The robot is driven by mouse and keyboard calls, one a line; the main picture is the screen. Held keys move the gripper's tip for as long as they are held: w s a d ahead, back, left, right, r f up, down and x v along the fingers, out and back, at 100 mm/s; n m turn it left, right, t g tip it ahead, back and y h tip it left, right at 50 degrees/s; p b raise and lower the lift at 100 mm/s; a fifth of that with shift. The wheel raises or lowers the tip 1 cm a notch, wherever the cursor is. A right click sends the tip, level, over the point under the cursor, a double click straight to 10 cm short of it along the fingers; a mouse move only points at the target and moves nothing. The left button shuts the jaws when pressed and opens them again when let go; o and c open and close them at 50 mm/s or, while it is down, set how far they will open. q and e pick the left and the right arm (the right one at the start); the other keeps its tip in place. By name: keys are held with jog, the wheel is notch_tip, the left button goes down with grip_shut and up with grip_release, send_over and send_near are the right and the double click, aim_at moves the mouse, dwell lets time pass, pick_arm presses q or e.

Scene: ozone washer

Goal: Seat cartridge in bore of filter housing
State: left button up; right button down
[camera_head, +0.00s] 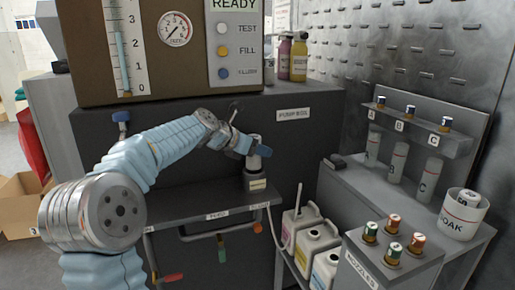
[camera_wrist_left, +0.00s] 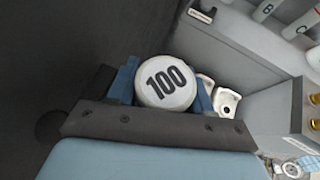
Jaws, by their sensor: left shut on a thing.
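My left gripper (camera_head: 254,147) has its blue fingers shut on a grey-white cartridge (camera_head: 254,138). In the left wrist view the cartridge's round white end (camera_wrist_left: 166,83), marked "100", sits between the blue fingers. The cartridge looks upright in the head view. Directly below it, a dark block with a small label (camera_head: 257,185), which looks like the filter housing, stands on the shelf. The bore is hidden, and I cannot tell whether the cartridge's lower end is inside it or just above. My right gripper is not in view.
The pump box (camera_head: 293,115) rises behind the gripper. White jugs (camera_head: 310,243) stand low to the right of the shelf (camera_head: 185,206). A grey bench holds lettered tubes (camera_head: 396,160), a "SOAK" cup (camera_head: 463,212) and a nozzle block (camera_head: 371,262). Coloured handles hang under the shelf edge.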

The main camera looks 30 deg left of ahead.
aim_at(257, 163)
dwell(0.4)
pick_arm(q)
jog(key=shift+p, duration=0.35)
jog(key=shift+f+b, duration=1.6)
jog(key=shift+f, duration=0.85)
jog(key=shift+r, duration=0.15)
jog(key=shift+r+p, duration=1.95)
jog(key=shift+p, duration=0.5)
jog(key=shift+f+b, duration=1.3)
jog(key=shift+f, duration=0.8)
